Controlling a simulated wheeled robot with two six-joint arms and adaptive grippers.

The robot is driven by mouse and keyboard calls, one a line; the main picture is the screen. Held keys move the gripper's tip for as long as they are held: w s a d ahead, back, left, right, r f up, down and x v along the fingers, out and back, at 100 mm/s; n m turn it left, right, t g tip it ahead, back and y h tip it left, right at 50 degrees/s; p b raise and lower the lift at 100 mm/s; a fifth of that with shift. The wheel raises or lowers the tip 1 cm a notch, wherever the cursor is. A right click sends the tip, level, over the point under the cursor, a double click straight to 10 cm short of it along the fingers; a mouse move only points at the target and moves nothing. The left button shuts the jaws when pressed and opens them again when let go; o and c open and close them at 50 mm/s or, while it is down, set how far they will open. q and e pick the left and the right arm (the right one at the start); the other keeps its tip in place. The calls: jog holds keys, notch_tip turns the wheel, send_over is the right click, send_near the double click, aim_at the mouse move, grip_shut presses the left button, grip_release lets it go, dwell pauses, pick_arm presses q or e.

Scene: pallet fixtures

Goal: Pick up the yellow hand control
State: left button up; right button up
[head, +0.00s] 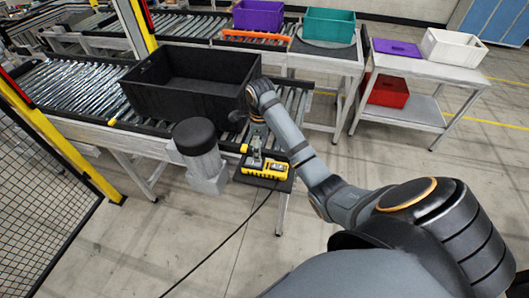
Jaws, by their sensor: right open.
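The yellow hand control (267,170) lies on a small dark shelf (284,185) at the front end of the roller conveyor. It has dark parts on its face, and a black cable runs from the shelf area down to the floor. My right gripper (255,159) is open and points down at the left part of the hand control's far edge. I cannot tell whether its fingers touch the control. My left gripper is not in view.
A large black crate (150,98) stands on the conveyor (72,92), close to my right wrist. A dark-capped motor (195,137) sticks out left of the shelf. Tables with purple (258,16), teal (329,25), white (453,46) and red (388,91) bins stand behind.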

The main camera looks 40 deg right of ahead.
aim_at(262, 162)
notch_tip(262, 162, down, 6)
jog(key=b, duration=0.4)
jog(key=shift+w+r+b, duration=0.1)
jog(key=shift+r+b, duration=0.15)
jog(key=shift+b, duration=0.15)
jog(key=f+b, duration=0.5)
jog(key=shift+d+f, duration=0.1)
jog(key=shift+d, duration=0.1)
jog(key=shift+r, duration=0.2)
jog(key=shift+c, duration=1)
jog(key=c, duration=1.5)
jog(key=shift+r+p, duration=0.6)
jog(key=shift+p, duration=0.1)
notch_tip(262, 162, up, 3)
jog(key=p, duration=0.2)
jog(key=shift+f+p, duration=0.1)
jog(key=shift+p, duration=0.25)
jog(key=s+r+p, duration=0.2)
jog(key=s+r, duration=0.1)
jog(key=s, duration=0.1)
jog(key=s+r+p, duration=0.3)
jog(key=s, duration=0.2)
jog(key=s+a+r+p, duration=0.1)
jog(key=s+r+p, duration=0.2)
jog(key=s, duration=0.2)
jog(key=shift+a, duration=0.1)
